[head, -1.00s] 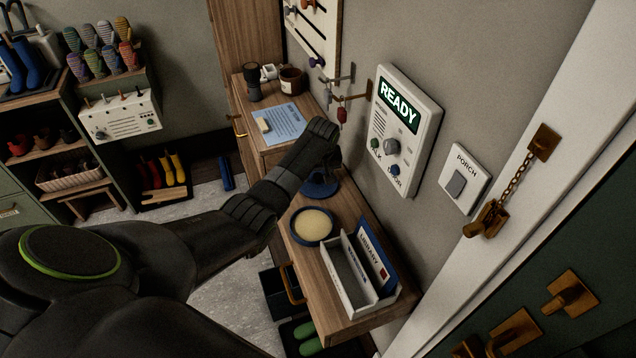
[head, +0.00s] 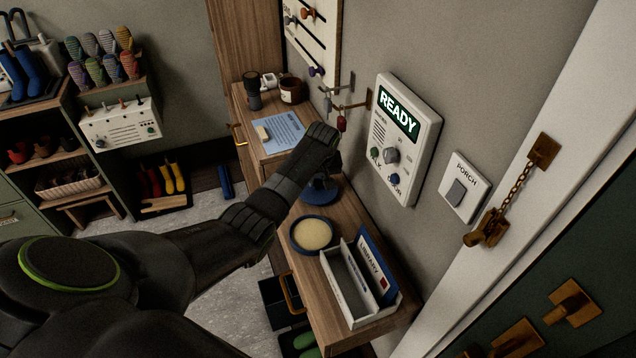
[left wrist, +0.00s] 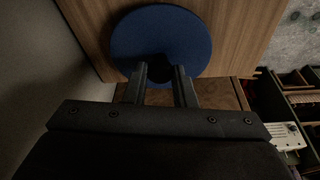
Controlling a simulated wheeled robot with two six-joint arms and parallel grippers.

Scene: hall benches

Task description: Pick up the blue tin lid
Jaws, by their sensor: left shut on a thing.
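The blue tin lid (head: 320,192) is a round, dark blue disc over the wooden bench top, beside the wall. In the left wrist view the lid (left wrist: 160,32) fills the area ahead of the fingers. My left gripper (left wrist: 159,72) is shut on the lid, at its middle. In the head view my left gripper (head: 325,173) points down at the lid and is partly hidden by my wrist. I cannot tell whether the lid touches the bench. A round blue-rimmed tin (head: 313,234) with pale contents stands just in front of the lid. My right gripper is not in view.
A white box (head: 346,290) with upright cards stands at the bench's near end. A blue sheet (head: 284,133), a brown pot (head: 293,90) and a dark grinder (head: 254,95) are farther back. The wall panel (head: 404,140) and key hooks (head: 352,105) are close on the right.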

